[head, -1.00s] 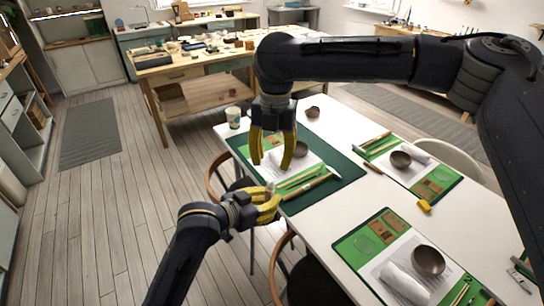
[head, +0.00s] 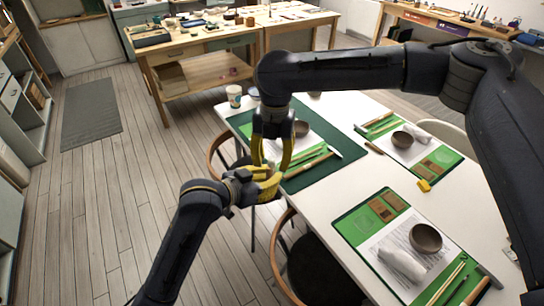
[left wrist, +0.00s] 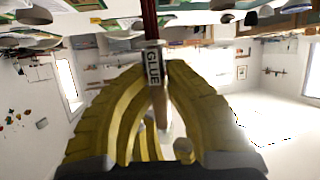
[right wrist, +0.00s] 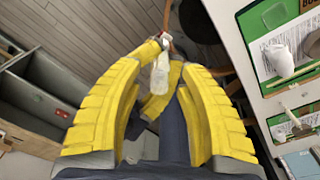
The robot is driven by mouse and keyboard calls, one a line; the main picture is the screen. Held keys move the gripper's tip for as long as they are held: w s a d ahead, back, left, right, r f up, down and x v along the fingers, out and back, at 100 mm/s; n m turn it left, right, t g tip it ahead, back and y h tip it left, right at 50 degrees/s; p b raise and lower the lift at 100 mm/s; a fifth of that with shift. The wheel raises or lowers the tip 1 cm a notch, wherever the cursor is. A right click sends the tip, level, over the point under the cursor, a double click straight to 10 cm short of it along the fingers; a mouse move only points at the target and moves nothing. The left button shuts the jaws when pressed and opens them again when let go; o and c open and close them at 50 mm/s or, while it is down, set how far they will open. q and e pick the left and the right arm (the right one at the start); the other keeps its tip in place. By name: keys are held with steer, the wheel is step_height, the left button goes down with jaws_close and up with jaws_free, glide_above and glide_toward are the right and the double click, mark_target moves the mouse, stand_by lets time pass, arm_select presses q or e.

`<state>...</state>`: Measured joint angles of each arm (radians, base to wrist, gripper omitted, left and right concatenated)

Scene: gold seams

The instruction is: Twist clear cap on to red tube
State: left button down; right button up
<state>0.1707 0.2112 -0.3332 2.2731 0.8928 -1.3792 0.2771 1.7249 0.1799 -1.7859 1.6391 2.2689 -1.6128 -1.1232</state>
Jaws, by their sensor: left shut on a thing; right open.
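My left gripper (head: 270,180) is shut on the red tube, above the floor just off the table's near left edge. In the left wrist view the tube has a dark red upper length (left wrist: 150,20), a pale collar and a black-and-white GLUE label (left wrist: 153,70) between the yellow fingers (left wrist: 157,75). My right gripper (head: 268,164) is open, pointing down, its fingers spread around the left fingertips. I cannot make out the clear cap separately.
The white table (head: 325,200) holds green mats with bowls, papers, cloths and wooden tools. The dark green mat (head: 312,177) lies just right of the grippers. A paper cup (head: 234,95) stands at the table's far left. Chairs (head: 318,270) stand along the near edge.

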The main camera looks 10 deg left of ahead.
steer(key=shift+o, duration=0.2)
jaws_close()
stand_by(0.3)
steer(key=m, duration=1.3)
steer(key=shift+m, duration=0.4)
steer(key=m, duration=0.5)
steer(key=shift+c, duration=1.1)
jaws_free()
